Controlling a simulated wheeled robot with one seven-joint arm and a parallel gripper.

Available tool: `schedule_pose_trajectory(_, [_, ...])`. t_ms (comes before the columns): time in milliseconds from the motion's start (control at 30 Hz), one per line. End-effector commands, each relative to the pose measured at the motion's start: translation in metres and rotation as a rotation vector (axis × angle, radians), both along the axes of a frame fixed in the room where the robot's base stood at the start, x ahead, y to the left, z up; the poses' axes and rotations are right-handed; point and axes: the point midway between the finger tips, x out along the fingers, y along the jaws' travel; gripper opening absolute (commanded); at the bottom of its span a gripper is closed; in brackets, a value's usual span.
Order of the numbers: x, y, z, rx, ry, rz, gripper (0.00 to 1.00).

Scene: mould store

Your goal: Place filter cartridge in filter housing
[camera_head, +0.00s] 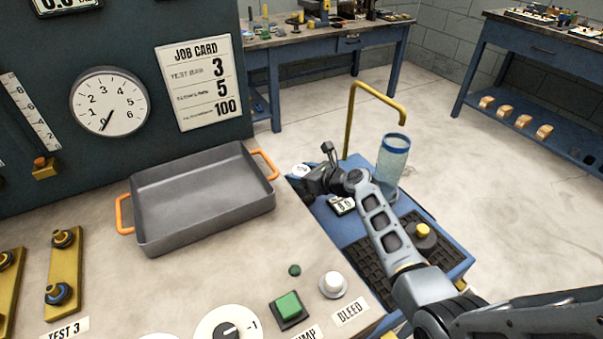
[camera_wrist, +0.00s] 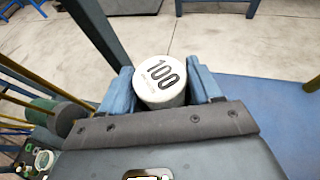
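The filter cartridge (camera_wrist: 161,78) is a white cylinder with "100" printed on its end. In the wrist view it sits between the two blue fingers of my gripper (camera_wrist: 162,88), which look shut on its sides. In the head view my gripper (camera_head: 306,182) is over the left edge of the blue cart, right of the grey tray, and a small white part of the cartridge (camera_head: 300,170) shows there. A clear cylinder with a blue rim, which looks like the filter housing (camera_head: 394,160), stands upright on the cart, right of my gripper. My arm hides its lower part.
The grey tray (camera_head: 205,190) with orange handles is empty on the bench. A yellow bent pipe (camera_head: 351,115) rises from the blue cart (camera_head: 345,228). A green button (camera_head: 289,306) and a white knob (camera_head: 333,284) are near the bench front. The floor beyond is clear.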

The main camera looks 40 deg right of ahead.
Motion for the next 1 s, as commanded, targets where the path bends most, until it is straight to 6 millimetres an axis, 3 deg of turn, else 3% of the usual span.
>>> schedule_pose_trajectory(200, [0.000, 0.000, 0.000, 0.000, 0.000, 0.000, 0.84])
schedule_pose_trajectory(533, [-0.002, 0.000, 0.005, 0.001, 0.001, 0.000, 0.84])
schedule_pose_trajectory(667, [-0.018, 0.000, 0.011, 0.001, 0.001, -0.001, 0.84])
schedule_pose_trajectory(1000, [-0.081, -0.003, 0.038, 0.000, 0.000, -0.001, 0.84])
